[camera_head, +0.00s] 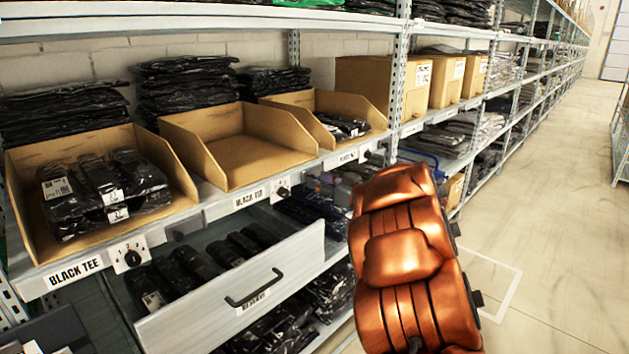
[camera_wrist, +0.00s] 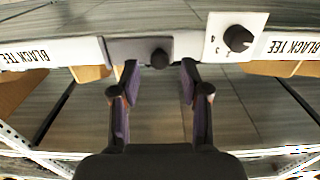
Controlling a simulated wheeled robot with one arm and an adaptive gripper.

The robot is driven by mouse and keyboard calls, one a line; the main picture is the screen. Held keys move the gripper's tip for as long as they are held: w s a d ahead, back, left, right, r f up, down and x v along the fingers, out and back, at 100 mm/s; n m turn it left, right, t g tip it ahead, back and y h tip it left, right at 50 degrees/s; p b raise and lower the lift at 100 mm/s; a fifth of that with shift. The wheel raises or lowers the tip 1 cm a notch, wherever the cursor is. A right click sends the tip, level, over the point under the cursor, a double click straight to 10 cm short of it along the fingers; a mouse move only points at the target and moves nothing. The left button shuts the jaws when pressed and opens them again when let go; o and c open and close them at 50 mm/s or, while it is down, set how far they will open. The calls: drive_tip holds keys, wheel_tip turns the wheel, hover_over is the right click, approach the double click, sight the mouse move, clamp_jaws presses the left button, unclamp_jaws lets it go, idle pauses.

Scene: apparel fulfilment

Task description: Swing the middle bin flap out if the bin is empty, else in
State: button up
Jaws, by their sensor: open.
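The middle bin (camera_head: 245,155) is a tan open-front carton on the shelf in the head view, and its floor is bare. Its label (camera_head: 250,198) and a small dial (camera_head: 282,188) are on the shelf edge below. In the wrist view, whose lettering is upside down, a grey flap-like plate (camera_wrist: 130,50) with a black knob (camera_wrist: 160,58) sits between a BLACK TEE label and a dial plate. Which bin it belongs to is unclear. My gripper (camera_wrist: 158,76) is open and empty, its fingertips on either side of the knob's line. The gripper is hidden in the head view.
The left bin (camera_head: 20,200) holds bagged black garments; the right bin (camera_head: 305,105) holds a few. A grey drawer (camera_head: 215,310) with a black handle (camera_head: 254,288) is pulled out below. My copper arm covers part of the shelf's right side. Floor is open at right.

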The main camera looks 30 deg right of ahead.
drive_tip(key=shift+x, duration=1.2)
drive_tip(key=shift+c, duration=0.4)
clamp_jaws()
